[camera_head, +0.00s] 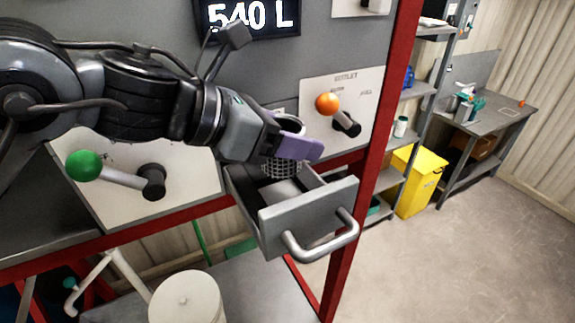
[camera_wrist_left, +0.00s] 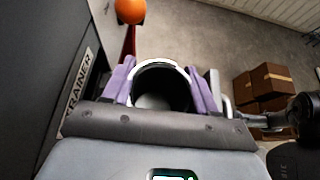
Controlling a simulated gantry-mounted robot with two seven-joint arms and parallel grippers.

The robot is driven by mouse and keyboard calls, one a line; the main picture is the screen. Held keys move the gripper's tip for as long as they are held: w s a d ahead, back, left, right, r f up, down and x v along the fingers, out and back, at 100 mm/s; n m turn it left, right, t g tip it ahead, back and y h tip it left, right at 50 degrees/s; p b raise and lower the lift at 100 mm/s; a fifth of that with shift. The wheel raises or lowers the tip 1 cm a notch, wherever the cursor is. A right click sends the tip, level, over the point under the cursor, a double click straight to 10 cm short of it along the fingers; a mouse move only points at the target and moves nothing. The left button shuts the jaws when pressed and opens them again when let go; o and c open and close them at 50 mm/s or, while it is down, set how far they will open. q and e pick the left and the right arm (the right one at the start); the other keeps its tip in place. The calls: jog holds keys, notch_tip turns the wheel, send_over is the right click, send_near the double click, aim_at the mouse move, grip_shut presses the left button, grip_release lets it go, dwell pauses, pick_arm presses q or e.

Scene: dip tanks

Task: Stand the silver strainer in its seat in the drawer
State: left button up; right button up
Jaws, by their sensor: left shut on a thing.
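The silver strainer (camera_head: 282,169) shows as a mesh basket below my left gripper, at the open drawer. In the left wrist view its round bright rim and dark inside (camera_wrist_left: 160,88) lie between the two purple fingers. My left gripper (camera_head: 300,146) is shut on the strainer, one finger on each side of it. The grey drawer (camera_head: 309,217) is pulled out, with its bar handle (camera_head: 330,242) at the front. The strainer's lower part is at or inside the drawer opening; I cannot tell whether it touches the bottom. The seat is hidden. My right gripper is not in view.
An orange-knobbed lever (camera_head: 328,104) stands right of the drawer, a green-knobbed lever (camera_head: 85,166) to the left. A red post (camera_head: 378,120) rises close on the right. A white lidded container (camera_head: 187,298) sits below. Open floor lies beyond the post.

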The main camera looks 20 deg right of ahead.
aim_at(291, 168)
pick_arm(q)
notch_tip(291, 168, down, 5)
jog(key=shift+r+p, duration=0.1)
jog(key=shift+p, duration=0.45)
jog(key=shift+f, duration=0.35)
jog(key=shift+f, duration=0.2)
jog(key=o, duration=1.1)
jog(key=shift+r, duration=0.1)
jog(key=shift+c, duration=0.2)
jog(key=shift+r, duration=0.1)
